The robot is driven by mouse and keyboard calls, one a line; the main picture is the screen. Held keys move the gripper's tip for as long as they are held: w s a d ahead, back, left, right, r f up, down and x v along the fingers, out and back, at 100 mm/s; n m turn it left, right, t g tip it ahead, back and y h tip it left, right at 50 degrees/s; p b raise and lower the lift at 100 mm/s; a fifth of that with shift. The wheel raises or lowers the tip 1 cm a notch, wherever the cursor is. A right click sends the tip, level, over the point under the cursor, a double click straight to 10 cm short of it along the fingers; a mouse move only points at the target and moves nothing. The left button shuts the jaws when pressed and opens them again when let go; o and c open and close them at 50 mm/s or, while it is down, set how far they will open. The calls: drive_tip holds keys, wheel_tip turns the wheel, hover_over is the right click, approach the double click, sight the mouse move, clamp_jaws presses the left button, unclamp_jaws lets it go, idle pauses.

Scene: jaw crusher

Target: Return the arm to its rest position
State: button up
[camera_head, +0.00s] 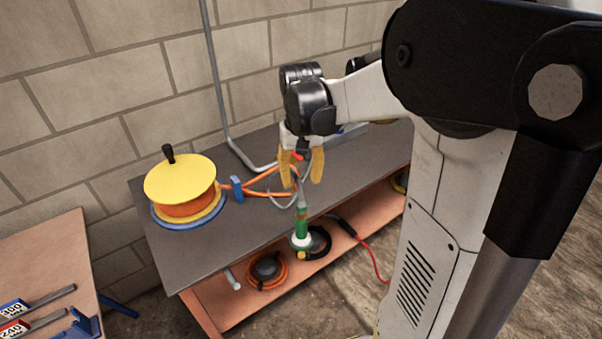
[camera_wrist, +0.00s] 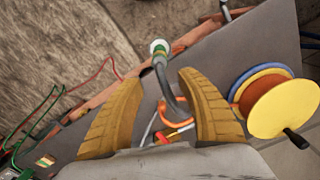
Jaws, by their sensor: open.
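My gripper (camera_head: 301,170) hangs over the dark workbench with its two yellow fingers apart and nothing between them. In the wrist view its fingers (camera_wrist: 160,115) stand wide at left and right. Below it, a grey hose with a green and white end (camera_head: 302,232) hangs over the bench's front edge. That end also shows in the wrist view (camera_wrist: 159,50), beyond the fingertips. My arm reaches in from the right of the head view and bends down at the wrist. Whether the fingers touch the hose is hard to tell.
The workbench (camera_head: 190,255) stands against a block wall. A yellow and orange cable reel (camera_head: 180,185) sits at its left, with a blue plug (camera_head: 237,189) beside it. Coiled cables (camera_head: 267,270) lie on the lower shelf. A wooden table (camera_head: 45,255) with labelled tools is at lower left.

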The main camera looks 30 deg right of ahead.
drive_tip(key=shift+r, duration=0.9)
